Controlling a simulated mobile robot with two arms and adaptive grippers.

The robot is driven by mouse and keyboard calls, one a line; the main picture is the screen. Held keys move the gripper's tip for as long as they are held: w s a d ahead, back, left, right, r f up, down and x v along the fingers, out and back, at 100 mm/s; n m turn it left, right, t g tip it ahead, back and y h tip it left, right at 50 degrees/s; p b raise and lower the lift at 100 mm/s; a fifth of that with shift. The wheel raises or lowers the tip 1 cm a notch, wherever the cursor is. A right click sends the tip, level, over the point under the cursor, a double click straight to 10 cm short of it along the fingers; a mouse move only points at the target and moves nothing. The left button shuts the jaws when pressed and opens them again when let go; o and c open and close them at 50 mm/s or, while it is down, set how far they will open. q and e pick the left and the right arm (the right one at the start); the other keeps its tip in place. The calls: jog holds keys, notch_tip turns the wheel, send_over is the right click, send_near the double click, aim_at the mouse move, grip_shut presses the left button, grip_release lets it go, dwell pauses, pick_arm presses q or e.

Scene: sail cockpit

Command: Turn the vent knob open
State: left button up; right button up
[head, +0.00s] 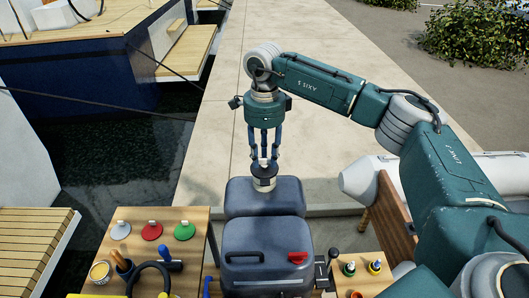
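A dark blue-grey tank-like body (265,240) stands at the bottom centre of the head view. On its raised far part sits a small round fitting with a pale base (264,184) and a dark top (264,174), which may be the vent knob. My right gripper (264,163) points straight down over this fitting. Its dark blue fingers stand a little apart, one on each side of a small pale piece at the dark top. I cannot tell whether they touch or grip it. My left gripper is not in view.
A red part (298,257) and a dark handle (245,257) are on the near part of the body. A wooden board (200,225) with coloured discs and tools lies left. A small wooden surface (375,284) with bottles lies right. Pale paving (225,110) is open behind.

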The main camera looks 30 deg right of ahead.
jog(key=shift+f, duration=0.25)
jog(key=shift+c, duration=0.3)
grip_shut()
